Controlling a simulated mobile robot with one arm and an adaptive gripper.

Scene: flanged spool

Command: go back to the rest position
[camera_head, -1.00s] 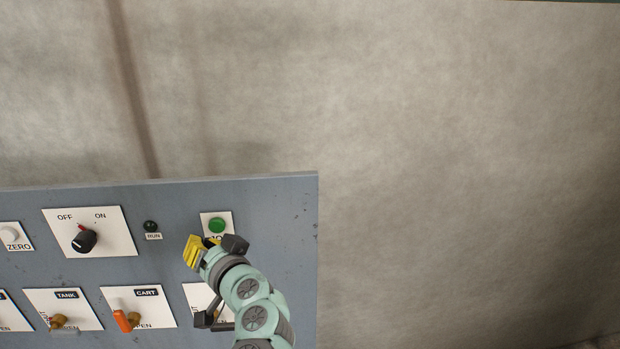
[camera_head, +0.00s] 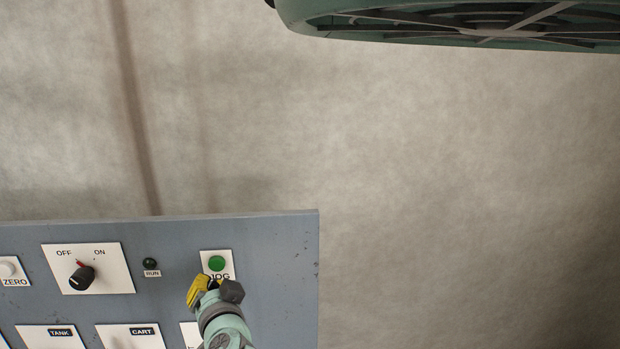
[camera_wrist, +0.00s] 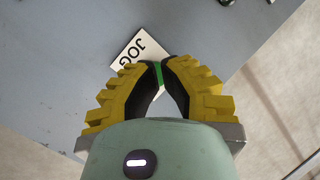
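My gripper (camera_head: 213,284) is in front of the blue-grey panel (camera_head: 280,270), just below the green JOG button (camera_head: 217,263). In the wrist view my gripper (camera_wrist: 158,66) has its yellow and black fingers arched together, with the tips almost meeting. A narrow strip of green shows between them, and the JOG label (camera_wrist: 135,50) lies just beyond the tips. Nothing is seen held. Whether the tips touch the panel cannot be told. My forearm runs down out of the head view.
The panel also has an OFF/ON knob (camera_head: 82,276), a dark RUN lamp (camera_head: 150,263), a ZERO button (camera_head: 8,269), and TANK (camera_head: 55,335) and CART (camera_head: 140,335) plates at the lower edge.

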